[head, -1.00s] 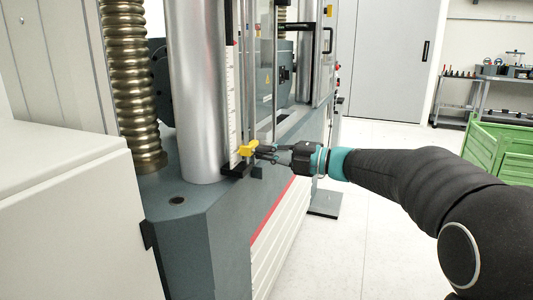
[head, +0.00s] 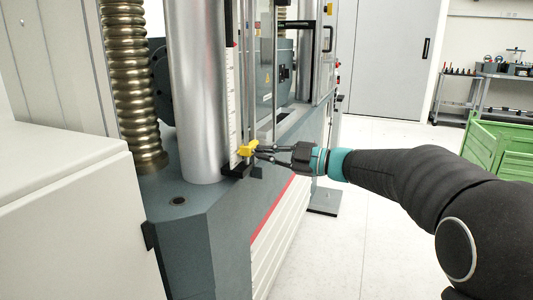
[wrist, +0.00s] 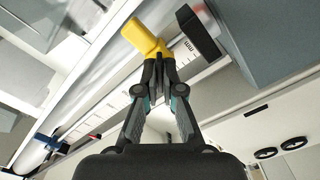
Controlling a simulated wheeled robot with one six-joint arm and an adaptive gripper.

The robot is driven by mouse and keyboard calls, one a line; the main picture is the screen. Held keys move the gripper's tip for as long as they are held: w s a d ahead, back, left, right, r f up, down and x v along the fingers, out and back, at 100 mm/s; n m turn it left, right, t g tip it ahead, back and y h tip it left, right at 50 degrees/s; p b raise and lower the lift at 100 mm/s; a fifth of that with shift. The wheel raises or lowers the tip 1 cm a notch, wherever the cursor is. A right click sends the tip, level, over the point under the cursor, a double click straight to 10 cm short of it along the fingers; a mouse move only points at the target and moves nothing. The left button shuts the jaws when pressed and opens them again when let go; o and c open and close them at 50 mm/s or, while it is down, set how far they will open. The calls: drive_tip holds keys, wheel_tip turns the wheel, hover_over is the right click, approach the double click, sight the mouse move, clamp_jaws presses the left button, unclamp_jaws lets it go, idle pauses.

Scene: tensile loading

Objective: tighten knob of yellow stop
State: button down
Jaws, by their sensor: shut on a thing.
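The yellow stop (head: 247,149) sits low on the white scale (head: 233,95) beside the silver column, just above a black end block (head: 238,171). In the wrist view the yellow stop (wrist: 142,38) is ahead of my fingertips. My gripper (head: 258,149) reaches in from the right. In the wrist view my gripper (wrist: 158,62) has its fingertips close together at the near side of the stop, shut on its knob. The knob itself is mostly hidden between the fingers.
The silver column (head: 197,90) and a brass-coloured bellows (head: 130,85) stand left of the stop. The grey machine base (head: 195,225) lies below. A green crate (head: 500,145) stands at the right. The floor between is clear.

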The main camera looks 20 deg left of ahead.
drive_tip(key=shift+m, duration=5)
drive_tip(key=c, duration=1.3)
unclamp_jaws()
drive_tip(key=shift+d, duration=0.1)
drive_tip(key=d, duration=0.8)
drive_tip(key=s+d, duration=0.1)
drive_tip(key=d, duration=0.3)
drive_tip(key=shift+a, duration=0.1)
